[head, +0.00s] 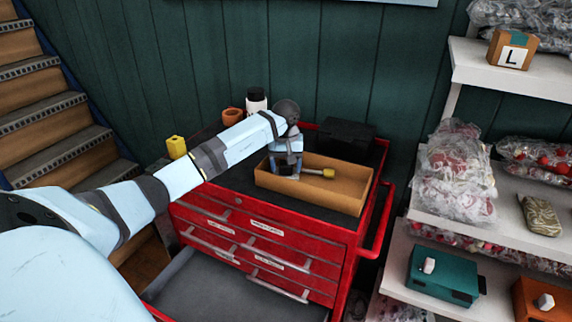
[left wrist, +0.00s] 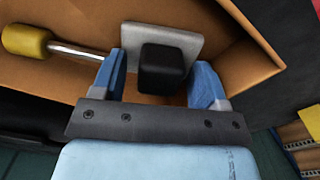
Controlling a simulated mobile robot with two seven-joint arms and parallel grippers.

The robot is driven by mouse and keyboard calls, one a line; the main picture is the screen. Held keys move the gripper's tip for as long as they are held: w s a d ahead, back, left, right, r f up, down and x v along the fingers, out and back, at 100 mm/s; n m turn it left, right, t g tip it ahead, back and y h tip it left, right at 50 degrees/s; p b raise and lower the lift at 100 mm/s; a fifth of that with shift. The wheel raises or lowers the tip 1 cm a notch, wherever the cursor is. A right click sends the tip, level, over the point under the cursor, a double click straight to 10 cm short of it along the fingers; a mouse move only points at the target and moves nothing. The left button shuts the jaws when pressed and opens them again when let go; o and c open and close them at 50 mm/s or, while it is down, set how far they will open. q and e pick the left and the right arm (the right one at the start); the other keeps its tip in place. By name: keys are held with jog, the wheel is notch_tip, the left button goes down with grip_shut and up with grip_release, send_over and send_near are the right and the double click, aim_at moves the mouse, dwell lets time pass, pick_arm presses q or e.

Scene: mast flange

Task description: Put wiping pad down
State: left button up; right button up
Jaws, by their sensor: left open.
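The wiping pad (left wrist: 186,38), a light grey square plate with a black block-shaped grip (left wrist: 162,68), lies in the cardboard tray (left wrist: 90,25). The tray (head: 345,196) stands on top of the red tool chest. My left gripper (head: 286,171) reaches down into the left part of the tray. In the left wrist view my left gripper (left wrist: 161,84) is open, its blue fingers on either side of the black grip, with gaps visible. In the head view the gripper largely hides the pad. My right gripper is not in view.
A yellow-handled tool (head: 328,173) lies in the tray beside the pad. A black box (head: 346,139), a white bottle (head: 256,101), an orange cup (head: 232,116) and a yellow item (head: 176,147) surround the work area. The chest's lower drawer (head: 225,290) is open; shelves stand right.

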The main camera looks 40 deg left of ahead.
pick_arm(q)
jog(key=shift+r, duration=0.3)
notch_tip(320, 180, up, 12)
jog(key=b, duration=0.1)
jog(key=shift+f, duration=0.2)
dwell(0.4)
